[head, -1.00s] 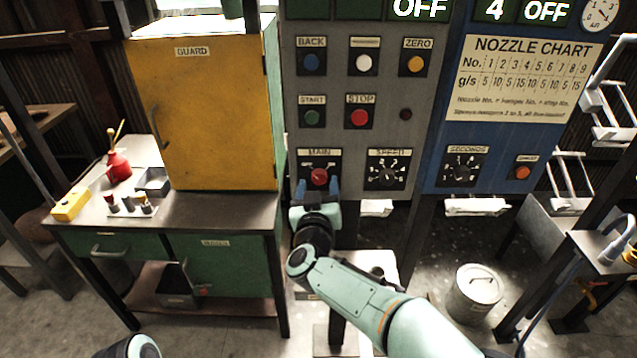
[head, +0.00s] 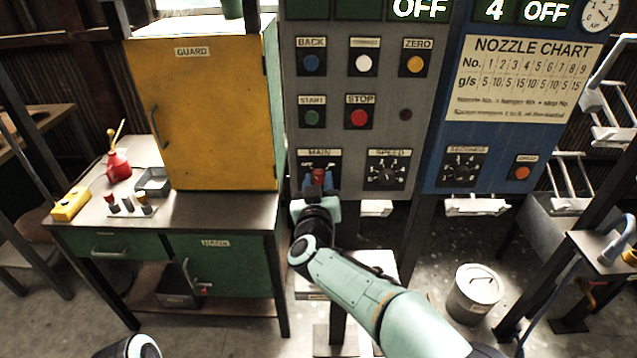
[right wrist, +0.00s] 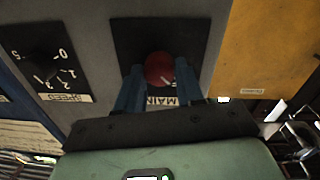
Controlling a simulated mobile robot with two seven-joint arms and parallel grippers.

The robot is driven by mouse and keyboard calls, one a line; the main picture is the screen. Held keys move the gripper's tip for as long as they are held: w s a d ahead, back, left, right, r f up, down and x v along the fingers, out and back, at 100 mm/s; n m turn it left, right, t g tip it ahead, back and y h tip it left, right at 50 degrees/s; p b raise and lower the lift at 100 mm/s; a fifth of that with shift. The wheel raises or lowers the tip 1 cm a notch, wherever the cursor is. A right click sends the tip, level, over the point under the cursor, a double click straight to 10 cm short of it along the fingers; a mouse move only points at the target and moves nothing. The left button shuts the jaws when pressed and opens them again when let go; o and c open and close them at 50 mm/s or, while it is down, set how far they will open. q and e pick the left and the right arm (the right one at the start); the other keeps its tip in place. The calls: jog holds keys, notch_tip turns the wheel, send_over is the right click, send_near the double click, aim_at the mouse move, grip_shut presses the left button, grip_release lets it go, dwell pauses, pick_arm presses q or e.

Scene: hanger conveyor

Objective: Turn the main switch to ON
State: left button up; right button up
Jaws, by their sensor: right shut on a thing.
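The main switch (head: 318,174) is a red knob on a black plate, low on the grey panel (head: 384,130) under a MAIN label. My right gripper (head: 319,187) is at this knob, its blue fingers closed on it. In the right wrist view the red knob (right wrist: 159,66) sits between the two fingertips (right wrist: 160,83), which grip its sides. The fingers partly hide the knob and plate, so I cannot tell its exact setting. The display (head: 420,9) above the grey panel reads OFF. My left gripper is not in view.
The SPEED dial (head: 387,173) is just right of the switch, with the START (head: 312,117) and STOP (head: 359,117) buttons above. A yellow guard cabinet (head: 205,115) stands close on the left. The blue panel (head: 500,150) is on the right.

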jog(key=m, duration=0.4)
jog(key=shift+m, duration=0.4)
jog(key=m, duration=0.4)
jog(key=shift+d, duration=0.15)
jog(key=m+b, duration=0.1)
jog(key=m, duration=0.2)
jog(key=shift+m+g+y+b, duration=0.3)
jog(key=shift+m, duration=0.1)
jog(key=m+b, duration=0.1)
jog(key=m, duration=0.1)
jog(key=shift+m, duration=0.4)
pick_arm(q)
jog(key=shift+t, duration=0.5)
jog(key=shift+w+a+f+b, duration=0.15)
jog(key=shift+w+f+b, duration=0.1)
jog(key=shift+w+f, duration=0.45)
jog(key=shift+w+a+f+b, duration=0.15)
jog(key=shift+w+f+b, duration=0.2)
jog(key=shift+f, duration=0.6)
pick_arm(e)
jog(key=shift+m, duration=0.9)
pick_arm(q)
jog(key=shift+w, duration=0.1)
